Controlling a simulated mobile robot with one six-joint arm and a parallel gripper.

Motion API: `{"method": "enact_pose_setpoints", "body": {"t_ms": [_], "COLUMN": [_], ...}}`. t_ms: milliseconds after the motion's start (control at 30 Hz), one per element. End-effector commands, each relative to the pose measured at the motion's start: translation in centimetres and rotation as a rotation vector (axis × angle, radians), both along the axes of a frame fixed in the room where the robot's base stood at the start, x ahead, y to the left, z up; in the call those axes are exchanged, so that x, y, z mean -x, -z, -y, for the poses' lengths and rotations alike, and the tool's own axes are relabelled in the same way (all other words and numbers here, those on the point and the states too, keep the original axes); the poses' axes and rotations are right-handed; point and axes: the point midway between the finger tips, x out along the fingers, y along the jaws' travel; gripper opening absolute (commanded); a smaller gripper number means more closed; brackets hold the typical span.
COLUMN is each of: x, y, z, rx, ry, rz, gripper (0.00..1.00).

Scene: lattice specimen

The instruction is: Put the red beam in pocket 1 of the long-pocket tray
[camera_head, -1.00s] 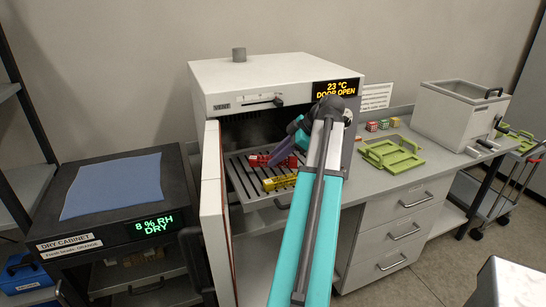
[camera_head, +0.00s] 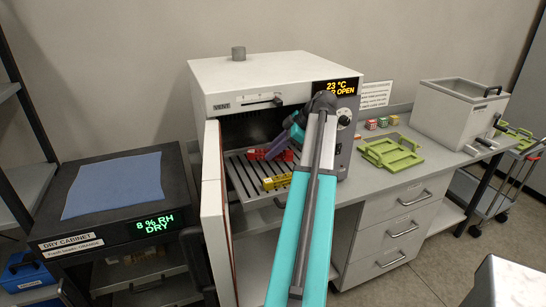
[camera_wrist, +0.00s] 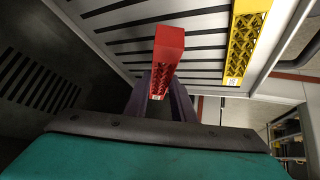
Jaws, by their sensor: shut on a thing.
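The red beam (camera_head: 284,156) is a lattice bar inside the open oven, at the slotted shelf. My gripper (camera_head: 262,153) is shut on it, and its purple fingers cover part of the beam in the head view. A green tray with raised handles (camera_head: 391,152) sits on the counter right of the oven. Its pocket numbers are not legible, so I cannot tell if it is the long-pocket tray.
A yellow beam (camera_head: 277,182) lies on the oven shelf (camera_head: 240,182), in front of the red one. The oven door (camera_head: 213,220) stands open at left. Small blocks (camera_head: 382,122) and a grey lidded tank (camera_head: 460,112) are on the counter. Another green item (camera_head: 517,138) is far right.

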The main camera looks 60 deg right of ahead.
Motion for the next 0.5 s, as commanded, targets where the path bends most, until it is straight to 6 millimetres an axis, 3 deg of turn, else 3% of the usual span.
{"method": "enact_pose_setpoints", "body": {"t_ms": [500], "x": [-0.1], "y": [3.1], "z": [0.1], "rx": [0.001], "ry": [0.0], "rz": [0.002], "gripper": [0.0]}}
